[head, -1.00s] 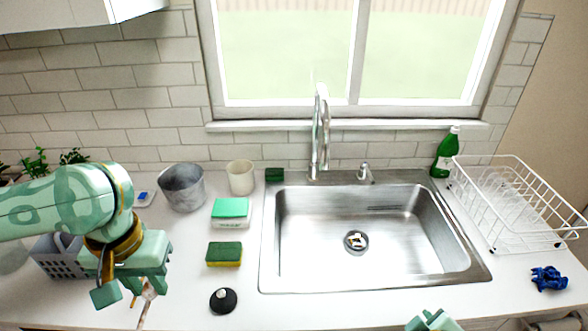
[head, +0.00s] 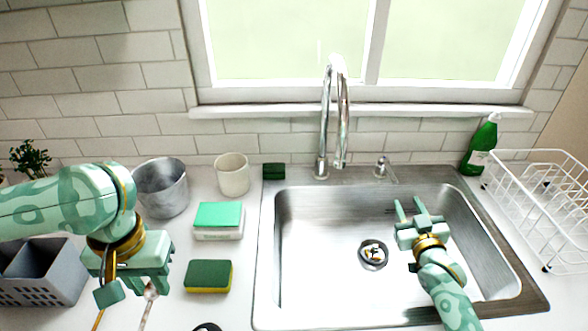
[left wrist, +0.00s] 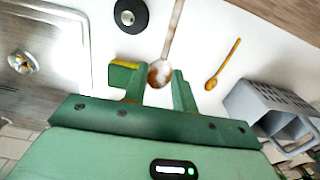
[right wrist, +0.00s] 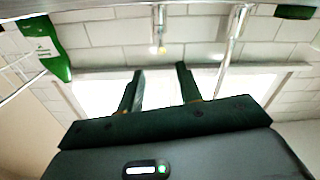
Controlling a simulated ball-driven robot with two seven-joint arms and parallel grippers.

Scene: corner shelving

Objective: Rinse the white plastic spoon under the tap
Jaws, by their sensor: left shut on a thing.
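The white plastic spoon (left wrist: 160,73), with brown stains, is between the fingers of my left gripper (left wrist: 155,88), which is shut on it at the bowl end. In the head view the spoon (head: 150,291) shows just below my left gripper (head: 135,288), over the counter left of the sink. The chrome tap (head: 326,120) stands behind the sink (head: 320,280); I see no clear water stream. My right gripper (head: 411,208) is open and empty over the right half of the sink. Its spread fingers also show in the right wrist view (right wrist: 160,85).
A green-and-yellow sponge (head: 208,277), a green-topped box (head: 218,220), a white cup (head: 232,174) and a metal pot (head: 161,188) stand left of the sink. A grey caddy (head: 40,272) is at far left. A dish rack (head: 545,200) and green bottle (head: 481,146) are right.

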